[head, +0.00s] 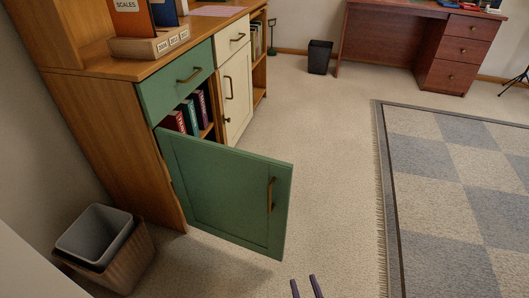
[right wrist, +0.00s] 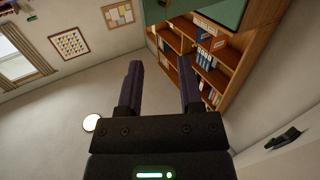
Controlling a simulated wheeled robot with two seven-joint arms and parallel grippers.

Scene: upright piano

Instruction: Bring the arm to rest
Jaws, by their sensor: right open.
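My right gripper (head: 305,287) shows only as two dark fingertips at the bottom edge of the head view, over bare carpet. In the right wrist view its two fingers (right wrist: 160,85) are spread apart with nothing between them. The green cabinet door (head: 225,195) hangs wide open to the right of the cabinet, with a brass handle (head: 271,195) on its face. My right gripper is below and to the right of this door and apart from it. My left gripper is not in either view.
The wooden cabinet (head: 115,130) has a green drawer (head: 178,82), shut, and books (head: 190,115) inside. A bin (head: 95,235) stands at the lower left. A patterned rug (head: 450,200) lies right. A desk (head: 390,15) and a black bin (head: 319,57) stand at the back. The middle carpet is clear.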

